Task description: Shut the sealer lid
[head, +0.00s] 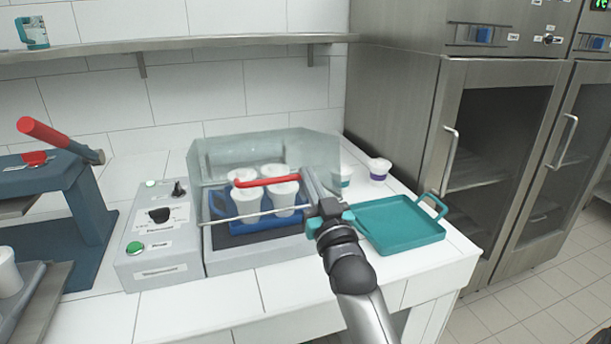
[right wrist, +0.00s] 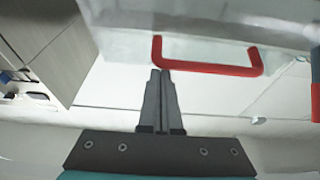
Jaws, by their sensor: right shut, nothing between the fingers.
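The sealer (head: 160,268) is a grey machine with a clear lid (head: 225,152) and a red handle (head: 266,181). The lid looks raised and tilted over the bay; how far it stands from shut is hard to tell. Several white cups (head: 246,199) stand in a blue tray (head: 240,224) under it. My right gripper (head: 308,172) is shut and empty, just right of the handle in the head view. In the right wrist view, its fingertips (right wrist: 162,74) show close to the left end of the handle (right wrist: 208,68); contact cannot be told. My left gripper is out of view.
A teal tray (head: 400,223) lies on the counter right of the sealer. Cups with teal and purple bands (head: 379,169) stand behind it. A blue press with a red lever (head: 45,133) is at the left. A steel cabinet (head: 440,110) stands at the right.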

